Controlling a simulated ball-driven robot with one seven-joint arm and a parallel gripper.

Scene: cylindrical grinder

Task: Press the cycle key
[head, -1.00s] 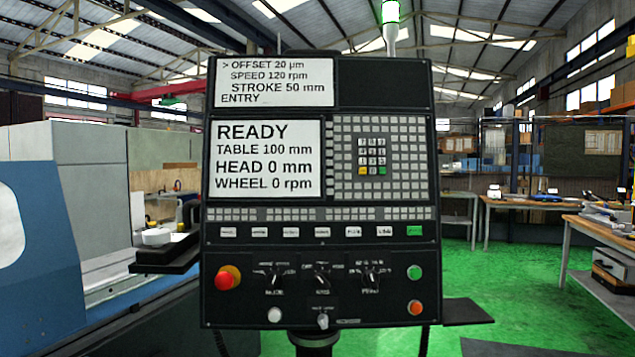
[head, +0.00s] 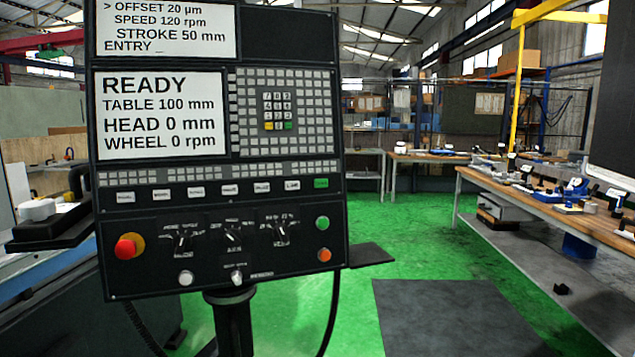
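The black control panel (head: 225,262) stands on a post in the left half of the head view. A row of small keys runs below its button grid; most are white, and the one at the right end is a green key (head: 321,183). Its label is too small to read, so I cannot tell for sure which key is the cycle key. A round green button (head: 322,223) sits lower right, above an orange button (head: 324,255). The screen (head: 160,114) reads READY, TABLE 100 mm, HEAD 0 mm, WHEEL 0 rpm. My gripper is not in view.
A red emergency-stop knob (head: 126,247) is at the panel's lower left. A small dark shelf (head: 371,255) juts out right of the panel. A workbench (head: 505,190) with tools stands at right. Green floor (head: 415,235) and a dark mat (head: 445,315) lie between.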

